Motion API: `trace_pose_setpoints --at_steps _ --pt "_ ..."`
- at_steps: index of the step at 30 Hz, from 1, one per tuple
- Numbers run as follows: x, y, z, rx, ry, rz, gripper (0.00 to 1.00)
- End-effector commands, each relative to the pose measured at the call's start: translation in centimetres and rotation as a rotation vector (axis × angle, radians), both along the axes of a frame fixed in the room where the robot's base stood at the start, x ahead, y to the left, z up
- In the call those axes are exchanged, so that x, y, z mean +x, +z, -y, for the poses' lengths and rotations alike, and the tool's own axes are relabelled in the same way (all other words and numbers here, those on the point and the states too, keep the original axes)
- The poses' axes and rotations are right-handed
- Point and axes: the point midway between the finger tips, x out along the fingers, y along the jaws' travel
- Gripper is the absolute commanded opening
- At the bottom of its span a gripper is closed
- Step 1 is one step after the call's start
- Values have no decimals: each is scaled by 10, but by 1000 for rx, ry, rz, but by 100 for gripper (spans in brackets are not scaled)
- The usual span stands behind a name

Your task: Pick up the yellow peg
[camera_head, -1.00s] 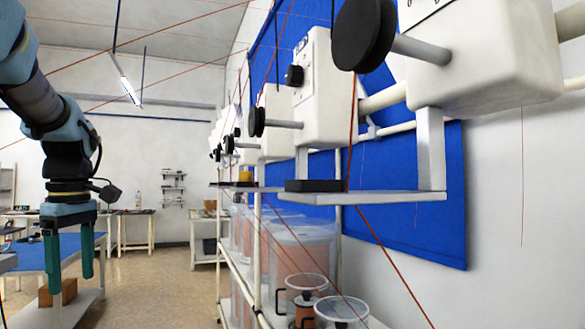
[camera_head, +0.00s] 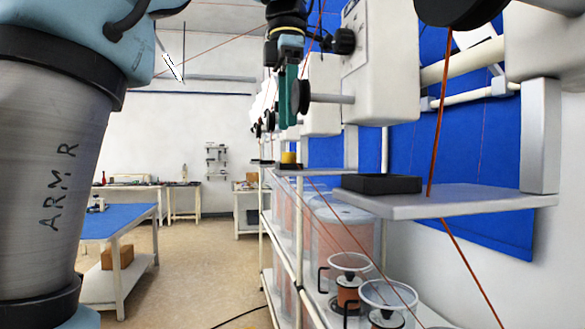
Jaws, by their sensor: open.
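The yellow peg (camera_head: 289,157) is a short yellow cylinder standing upright on a dark base on a small grey shelf, right of the picture's centre. My gripper (camera_head: 286,122) has teal fingers that point down. In the picture it hangs just above the peg, with a gap between fingertips and peg. The fingers are seen nearly edge-on and overlap. The gripper holds nothing that I can see. Its distance from the peg in depth is hard to tell.
A nearer grey shelf (camera_head: 450,200) carries a black tray (camera_head: 381,184). White feeder boxes (camera_head: 375,70) with black discs and rods line the right wall. Orange cords cross the space. Clear tubs stand on the rack below. A blue table (camera_head: 112,222) is at left, with open floor between.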

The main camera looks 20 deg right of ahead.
Motion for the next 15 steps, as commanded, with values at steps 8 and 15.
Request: trace_pose_setpoints --at_steps 8,15 --pt "-2 -18 1 1 -2 -1 69" --pt "-5 -49 3 1 -2 -1 69"
